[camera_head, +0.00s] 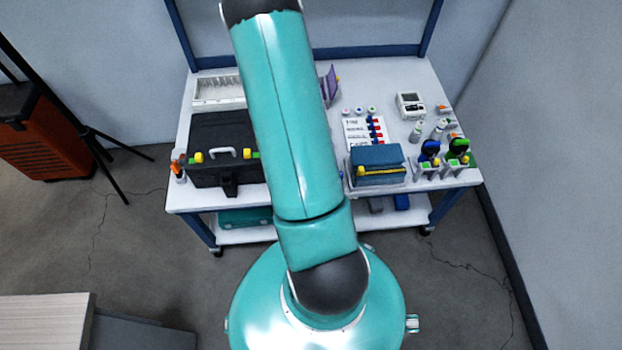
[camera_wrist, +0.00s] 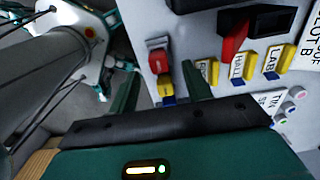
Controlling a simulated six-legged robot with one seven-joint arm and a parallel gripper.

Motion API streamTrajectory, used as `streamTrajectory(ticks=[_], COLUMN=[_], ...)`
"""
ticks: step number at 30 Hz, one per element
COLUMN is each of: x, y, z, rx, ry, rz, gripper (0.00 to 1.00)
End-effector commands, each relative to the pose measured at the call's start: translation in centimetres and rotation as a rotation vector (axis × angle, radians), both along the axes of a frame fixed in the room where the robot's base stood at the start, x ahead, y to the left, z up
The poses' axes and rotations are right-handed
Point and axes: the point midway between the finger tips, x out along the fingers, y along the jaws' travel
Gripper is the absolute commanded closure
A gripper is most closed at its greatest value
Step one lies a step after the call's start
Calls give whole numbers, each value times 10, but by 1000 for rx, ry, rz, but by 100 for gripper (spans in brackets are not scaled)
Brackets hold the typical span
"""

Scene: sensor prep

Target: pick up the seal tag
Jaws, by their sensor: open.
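No piece can be read for certain as the seal tag. In the wrist view a red piece (camera_wrist: 158,58) with yellow and blue parts below it lies on a pale surface, between the finger lines. A second red, tag-like piece (camera_wrist: 235,42) lies against a black box (camera_wrist: 262,20), right of the fingers. My gripper (camera_wrist: 161,70) is open, its two dark green fingers spread apart, with nothing visibly held. Whether the fingers touch the nearer red piece cannot be told. In the head view my arm covers the table's middle and my gripper is out of sight.
In the wrist view yellow pieces labelled HALL (camera_wrist: 237,67) and LAB (camera_wrist: 273,60) lie to the right. In the head view the white table (camera_head: 430,82) holds a black case (camera_head: 215,133), a blue pouch (camera_head: 376,156) and a white device (camera_head: 410,104). A wall stands right.

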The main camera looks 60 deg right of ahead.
Motion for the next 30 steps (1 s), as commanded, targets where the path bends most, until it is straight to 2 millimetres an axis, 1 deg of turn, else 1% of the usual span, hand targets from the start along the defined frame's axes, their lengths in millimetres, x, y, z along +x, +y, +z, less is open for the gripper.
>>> streamTrajectory(ticks=[6,9,17,18,20,21,24,30], x=[-1,-1,0,0,0,0,0,0], y=[2,2,2,2,2,2,2,2], z=[-34,-43,-45,-45,-45,-45,-45,-45], rx=[3,2,0,0,0,0,0,0], ry=[1,1,0,0,0,0,0,0], rz=[-1,0,1,1,1,2,2,2], gripper=[51,51,51,59,71,78,97,97])
